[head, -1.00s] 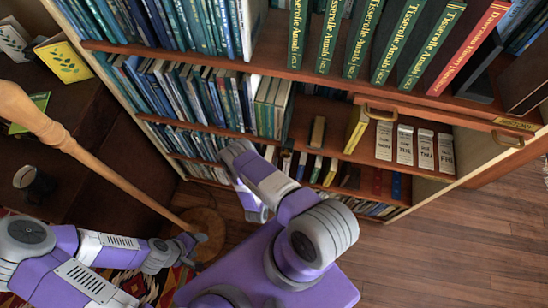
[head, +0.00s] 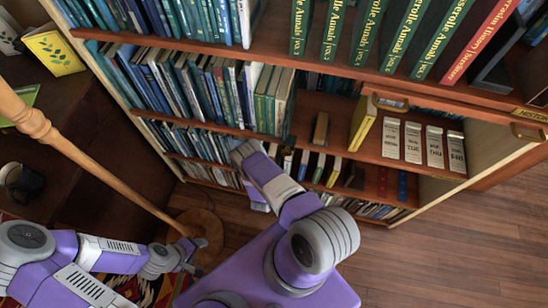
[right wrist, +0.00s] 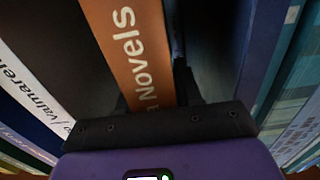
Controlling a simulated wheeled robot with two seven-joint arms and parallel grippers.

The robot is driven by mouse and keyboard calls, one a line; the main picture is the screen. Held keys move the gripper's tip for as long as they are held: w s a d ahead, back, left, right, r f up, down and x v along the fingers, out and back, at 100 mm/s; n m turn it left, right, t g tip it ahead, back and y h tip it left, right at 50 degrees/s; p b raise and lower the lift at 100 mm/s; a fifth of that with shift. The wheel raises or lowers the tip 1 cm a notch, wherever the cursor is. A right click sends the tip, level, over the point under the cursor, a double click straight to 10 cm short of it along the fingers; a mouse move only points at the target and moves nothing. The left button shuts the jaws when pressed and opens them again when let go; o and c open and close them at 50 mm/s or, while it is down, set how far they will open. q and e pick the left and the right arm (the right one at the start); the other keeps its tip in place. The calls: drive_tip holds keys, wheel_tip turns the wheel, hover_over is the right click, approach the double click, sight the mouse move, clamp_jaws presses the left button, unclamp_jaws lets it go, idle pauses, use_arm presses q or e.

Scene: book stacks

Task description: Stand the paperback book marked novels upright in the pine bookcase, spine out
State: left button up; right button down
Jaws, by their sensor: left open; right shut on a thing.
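The novels paperback (right wrist: 130,45) shows in the right wrist view with its orange spine and white lettering facing the camera. My right gripper (right wrist: 155,98) is shut on it, its dark fingers beside the spine. Books stand on both sides, with dark spaces next to the spine. In the head view my right arm reaches to the lower shelves of the bookcase (head: 330,102), whose side panels are pale wood; the right gripper and the paperback are hidden there. My left gripper (head: 194,254) is open and empty above the floor, away from the bookcase.
A white-spined book (right wrist: 38,90) stands left of the paperback and a blue book (right wrist: 270,55) right of it. A wooden pole (head: 85,160) stands at the left. The wooden floor (head: 450,250) is clear at the right.

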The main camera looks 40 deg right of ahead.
drive_tip(key=shift+r, duration=0.1)
drive_tip(key=c, duration=0.8)
unclamp_jaws()
drive_tip(key=shift+o, duration=0.2)
drive_tip(key=p+v, duration=0.3)
drive_tip(key=v, duration=0.9)
